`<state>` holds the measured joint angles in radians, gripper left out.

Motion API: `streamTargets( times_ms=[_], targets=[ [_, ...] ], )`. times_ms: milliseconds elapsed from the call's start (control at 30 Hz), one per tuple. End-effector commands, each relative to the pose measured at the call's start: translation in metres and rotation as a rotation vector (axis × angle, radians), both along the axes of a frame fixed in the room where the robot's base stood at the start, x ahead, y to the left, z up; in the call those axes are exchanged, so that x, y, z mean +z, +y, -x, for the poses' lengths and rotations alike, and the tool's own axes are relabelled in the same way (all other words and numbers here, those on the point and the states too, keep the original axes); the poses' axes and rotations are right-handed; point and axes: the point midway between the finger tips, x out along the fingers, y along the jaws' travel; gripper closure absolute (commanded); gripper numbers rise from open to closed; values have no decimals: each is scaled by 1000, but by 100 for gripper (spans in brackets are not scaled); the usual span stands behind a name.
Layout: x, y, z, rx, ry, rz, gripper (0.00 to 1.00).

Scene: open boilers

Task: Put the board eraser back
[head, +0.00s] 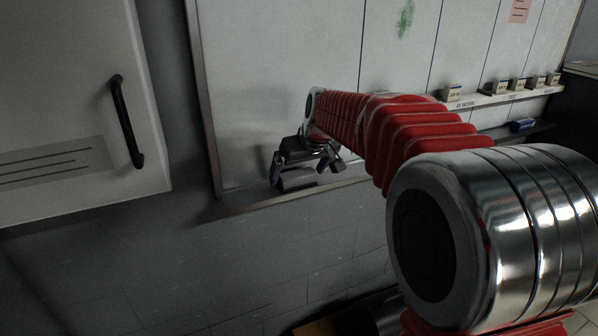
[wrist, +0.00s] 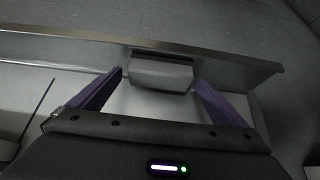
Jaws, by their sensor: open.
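A grey block that looks like the board eraser (head: 299,180) sits at the ledge (head: 241,207) along the bottom of the whiteboard (head: 270,60). My gripper (head: 306,172) is at the ledge, with its fingers spread on either side of the block. In the wrist view the block (wrist: 161,73) lies ahead between the two open purple fingertips, with gaps on both sides. It overlaps the lip of the ledge (wrist: 60,47) in that view. I cannot tell whether it rests fully on the ledge. The gripper is open and holds nothing.
A white cabinet (head: 70,60) with a black handle (head: 126,122) stands at the left. A labelled white shelf (head: 475,101) at the right bears several small boxes. A blue item (head: 521,125) lies on a dark shelf below it. The wall under the ledge is clear.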

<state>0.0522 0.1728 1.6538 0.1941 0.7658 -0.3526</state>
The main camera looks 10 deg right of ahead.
Motion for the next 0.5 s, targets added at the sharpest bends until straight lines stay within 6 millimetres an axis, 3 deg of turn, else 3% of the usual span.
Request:
streamTargets(
  times_ms=[267,500],
  targets=[
    [2,0,0,0,-1,0,4],
    [20,-3,11,-1,-3,0,4]
  ],
)
